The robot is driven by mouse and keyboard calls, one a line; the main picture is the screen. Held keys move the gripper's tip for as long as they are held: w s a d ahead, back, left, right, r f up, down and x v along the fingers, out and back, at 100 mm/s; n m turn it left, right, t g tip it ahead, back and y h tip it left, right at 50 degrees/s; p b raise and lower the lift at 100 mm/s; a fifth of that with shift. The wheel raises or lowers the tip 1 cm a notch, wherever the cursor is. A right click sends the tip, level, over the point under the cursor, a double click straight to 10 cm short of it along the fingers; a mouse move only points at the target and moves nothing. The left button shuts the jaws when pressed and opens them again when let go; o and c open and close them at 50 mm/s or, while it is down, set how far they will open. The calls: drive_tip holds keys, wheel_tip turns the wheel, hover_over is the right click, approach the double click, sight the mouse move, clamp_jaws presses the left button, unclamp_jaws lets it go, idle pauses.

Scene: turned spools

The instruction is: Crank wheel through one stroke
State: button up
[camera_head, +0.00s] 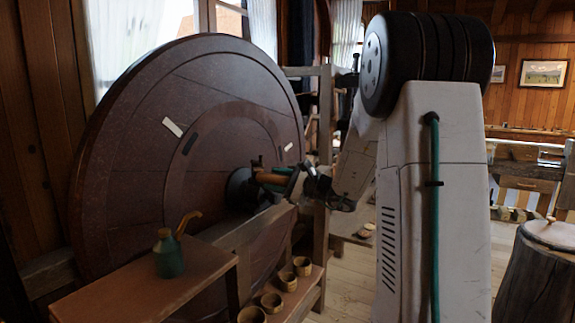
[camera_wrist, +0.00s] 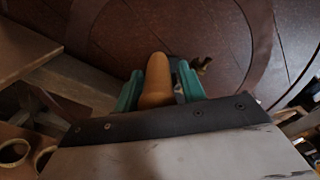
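The large dark red-brown wheel (camera_head: 120,160) stands upright on the left in the head view, with a dark hub (camera_head: 240,188) at its middle. A wooden crank handle (camera_head: 270,178) sticks out near the hub, towards my gripper (camera_head: 288,182). In the wrist view the rounded tan handle (camera_wrist: 157,82) lies between the two green fingers of my gripper (camera_wrist: 160,88) and fills the space between them, so they look shut on it. The wheel face (camera_wrist: 220,45) lies behind it. The handle's near end is hidden by the gripper body.
A wooden bench (camera_head: 140,290) with a green oil can (camera_head: 168,258) stands in front of the wheel. A stump (camera_head: 535,275) stands far right. Open floor (camera_head: 350,275) shows between.

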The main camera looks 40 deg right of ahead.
drive_tip(key=w+d+r+m, duration=0.2)
drive_tip(key=d+r+m, duration=0.1)
drive_tip(key=d+m, duration=0.2)
drive_tip(key=shift+d+r, duration=0.35)
drive_tip(key=shift+d, duration=0.05)
drive_tip(key=shift+a+f, duration=0.1)
drive_tip(key=shift+f, duration=0.05)
idle(0.5)
drive_tip(key=v, duration=1.1)
idle(1.0)
